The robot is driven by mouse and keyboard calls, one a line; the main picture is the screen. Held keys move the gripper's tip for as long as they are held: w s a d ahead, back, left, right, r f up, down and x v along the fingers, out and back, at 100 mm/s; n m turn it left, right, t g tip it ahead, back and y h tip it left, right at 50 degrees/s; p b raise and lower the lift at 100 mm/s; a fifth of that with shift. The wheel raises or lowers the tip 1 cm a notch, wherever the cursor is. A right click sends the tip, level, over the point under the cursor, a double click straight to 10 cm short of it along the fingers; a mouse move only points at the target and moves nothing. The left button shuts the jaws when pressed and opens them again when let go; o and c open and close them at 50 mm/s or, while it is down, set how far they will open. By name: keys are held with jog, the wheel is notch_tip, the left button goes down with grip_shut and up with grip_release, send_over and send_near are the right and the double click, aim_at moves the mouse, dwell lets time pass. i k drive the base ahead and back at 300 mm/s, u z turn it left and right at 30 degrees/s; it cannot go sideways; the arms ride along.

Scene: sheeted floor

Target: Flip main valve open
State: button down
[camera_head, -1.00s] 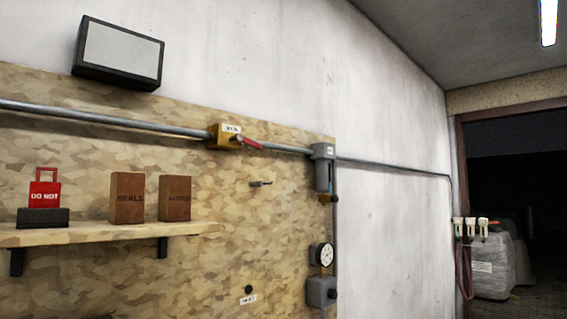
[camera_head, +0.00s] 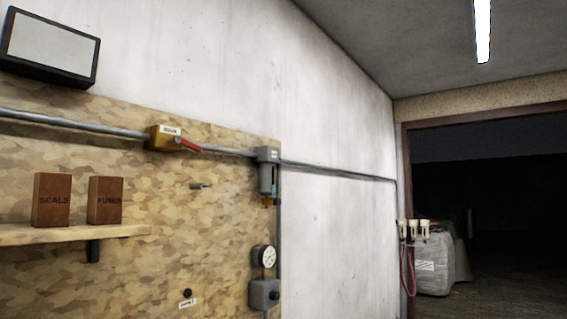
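The main valve (camera_head: 164,138) is a yellow block with a small white label, set in the grey pipe that runs along the wooden wall board. Its red handle (camera_head: 188,145) points right and slightly down, roughly along the pipe. The label is too small to read surely. My gripper is not in view, and nothing touches the valve.
A grey filter unit (camera_head: 268,172) hangs from the pipe right of the valve, above a round gauge (camera_head: 263,256) and grey box. A peg (camera_head: 201,186) sticks out below the valve. A shelf (camera_head: 70,234) at lower left holds brown boxes marked SEALS (camera_head: 52,200) and FUSES (camera_head: 105,200). A dark doorway (camera_head: 485,200) opens at right.

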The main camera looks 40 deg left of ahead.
aim_at(176, 139)
jog(key=z, duration=1.1)
jog(key=i, duration=0.2)
jog(key=u, duration=2.75)
